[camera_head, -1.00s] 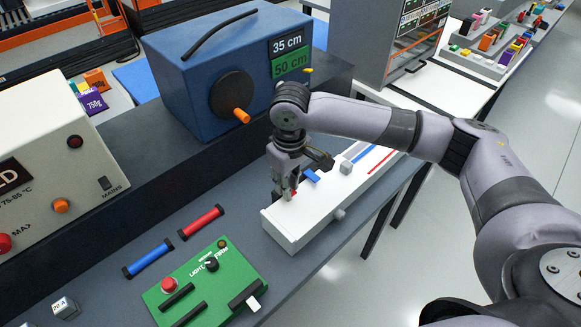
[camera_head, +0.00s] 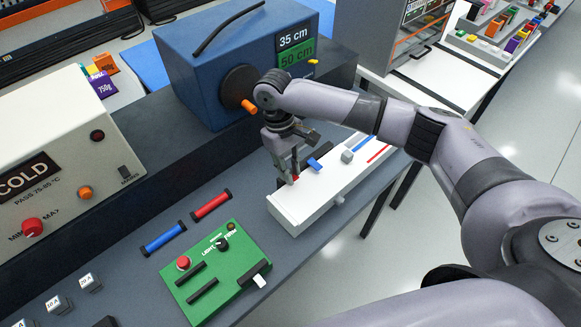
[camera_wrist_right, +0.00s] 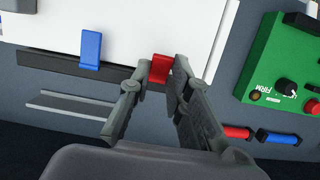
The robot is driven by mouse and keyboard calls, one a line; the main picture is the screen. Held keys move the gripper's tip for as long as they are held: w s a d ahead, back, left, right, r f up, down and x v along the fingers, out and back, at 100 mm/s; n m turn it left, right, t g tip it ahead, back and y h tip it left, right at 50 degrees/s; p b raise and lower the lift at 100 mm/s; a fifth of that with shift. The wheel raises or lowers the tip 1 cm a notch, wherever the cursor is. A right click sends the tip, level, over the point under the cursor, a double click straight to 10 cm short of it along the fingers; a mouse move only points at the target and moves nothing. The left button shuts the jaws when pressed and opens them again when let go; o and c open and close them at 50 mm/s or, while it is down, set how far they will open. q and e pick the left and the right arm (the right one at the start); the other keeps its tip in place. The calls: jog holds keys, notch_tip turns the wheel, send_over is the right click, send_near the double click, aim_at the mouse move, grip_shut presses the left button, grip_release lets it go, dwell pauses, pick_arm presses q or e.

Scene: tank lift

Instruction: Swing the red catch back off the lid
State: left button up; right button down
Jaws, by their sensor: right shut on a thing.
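The red catch (camera_wrist_right: 160,68) is a small red tab at the edge of the white lid (camera_wrist_right: 140,25). In the head view only a bit of the red catch (camera_head: 296,178) shows beside my fingers. My right gripper (camera_head: 289,180) is at the near-left part of the long white box (camera_head: 310,202). In the right wrist view the fingertips of my right gripper (camera_wrist_right: 160,75) are on either side of the red catch, shut on it. A blue catch (camera_wrist_right: 91,47) stands at the same edge, and also shows in the head view (camera_head: 314,164). My left gripper is out of view.
A green panel (camera_head: 215,270) with knobs lies left of the white box. A blue tube (camera_head: 163,238) and a red tube (camera_head: 212,204) lie behind it. A blue machine (camera_head: 220,75) with an orange-handled crank stands behind my right gripper. Bare grey bench lies between them.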

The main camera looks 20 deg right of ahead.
jog(key=c, duration=1.5)
grip_release()
jog(key=shift+r, duration=0.1)
jog(key=v, duration=1.1)
jog(key=shift+w+r, duration=0.15)
jog(key=shift+r, duration=0.25)
